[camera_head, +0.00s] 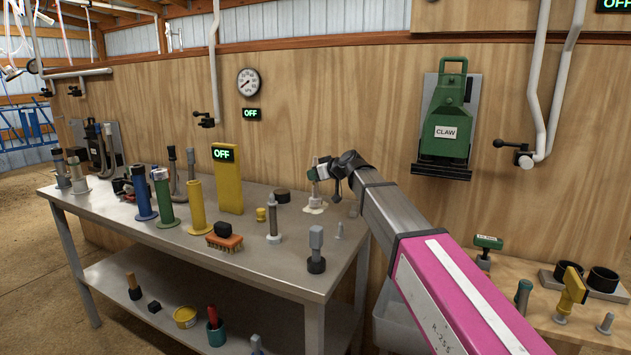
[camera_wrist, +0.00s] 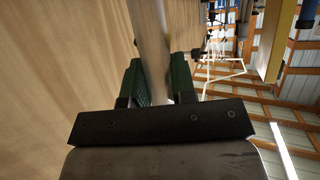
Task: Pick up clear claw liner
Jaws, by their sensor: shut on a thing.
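My gripper (camera_head: 320,171) is at the back right of the metal table, with its green fingers shut around a pale, slim upright piece. This looks like the clear claw liner (camera_head: 314,201), with a whitish, wider lower end below the fingers. I cannot tell whether that lower end touches the table top. In the wrist view the pale shaft of the liner (camera_wrist: 150,42) runs between the two green fingers of my gripper (camera_wrist: 158,82). The fingers hide part of it.
The metal table (camera_head: 330,272) holds several coloured cylinders, a yellow block (camera_head: 228,190), a brush (camera_head: 225,241) and a grey peg (camera_head: 273,215) close by. A green claw unit (camera_head: 447,122) hangs on the wooden wall. A wooden bench (camera_head: 540,318) stands at the right.

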